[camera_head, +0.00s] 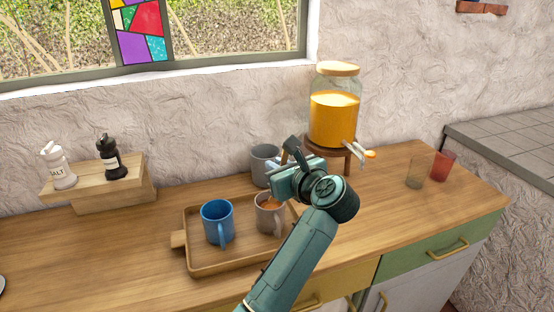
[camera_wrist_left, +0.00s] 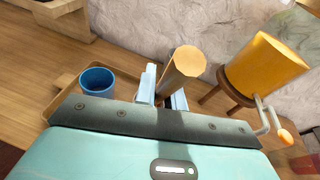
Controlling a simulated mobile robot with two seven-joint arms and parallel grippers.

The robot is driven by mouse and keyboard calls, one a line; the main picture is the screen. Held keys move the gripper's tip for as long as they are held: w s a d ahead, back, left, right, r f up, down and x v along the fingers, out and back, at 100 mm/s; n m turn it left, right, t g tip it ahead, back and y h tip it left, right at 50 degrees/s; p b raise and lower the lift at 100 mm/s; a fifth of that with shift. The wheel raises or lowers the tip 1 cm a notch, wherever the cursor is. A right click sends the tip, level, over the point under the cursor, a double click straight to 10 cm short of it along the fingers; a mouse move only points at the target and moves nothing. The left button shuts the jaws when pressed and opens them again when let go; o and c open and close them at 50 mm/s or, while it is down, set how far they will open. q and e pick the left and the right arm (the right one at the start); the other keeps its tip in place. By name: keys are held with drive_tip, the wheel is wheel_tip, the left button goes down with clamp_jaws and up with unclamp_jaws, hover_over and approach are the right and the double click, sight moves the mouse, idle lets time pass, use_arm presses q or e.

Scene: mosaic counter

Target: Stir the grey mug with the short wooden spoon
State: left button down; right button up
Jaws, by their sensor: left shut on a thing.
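My left gripper (camera_head: 281,174) is above the right part of the wooden tray. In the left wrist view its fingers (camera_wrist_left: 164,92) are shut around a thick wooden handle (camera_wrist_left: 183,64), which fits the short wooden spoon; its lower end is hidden. A grey-brown mug (camera_head: 266,220) with orange-brown showing inside stands upright on the tray, just below the gripper. A plainer grey mug (camera_head: 262,158) stands behind the tray, partly covered by the gripper. I cannot tell whether the spoon reaches into a mug. My right gripper is in neither view.
A blue mug (camera_head: 214,226) stands on the tray (camera_head: 215,265), left of the grey-brown mug. A juice dispenser (camera_head: 333,120) on a wooden stand is close behind the gripper. Two glasses (camera_head: 416,172) stand at right. Salt and pepper shakers sit on a wooden block (camera_head: 118,198) at left.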

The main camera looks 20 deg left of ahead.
use_arm(q)
drive_tip(key=w+f+b, duration=0.1)
drive_tip(key=f+b, duration=0.1)
drive_tip(key=a+f+b, duration=0.1)
drive_tip(key=f+b, duration=0.1)
drive_tip(key=f, duration=0.1)
drive_tip(key=w+f+b, duration=0.1)
drive_tip(key=f+b, duration=0.1)
drive_tip(key=shift+w+a+f, duration=0.25)
drive_tip(key=shift+w+a, duration=0.05)
drive_tip(key=shift+a, duration=0.05)
drive_tip(key=shift+w+a+f+b, duration=0.15)
drive_tip(key=shift+w+f+b, duration=0.1)
drive_tip(key=shift+f+b, duration=0.4)
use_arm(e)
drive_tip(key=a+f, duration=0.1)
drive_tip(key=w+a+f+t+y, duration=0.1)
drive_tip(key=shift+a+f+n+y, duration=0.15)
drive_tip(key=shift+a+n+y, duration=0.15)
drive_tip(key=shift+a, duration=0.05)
use_arm(q)
drive_tip(key=shift+w, duration=0.1)
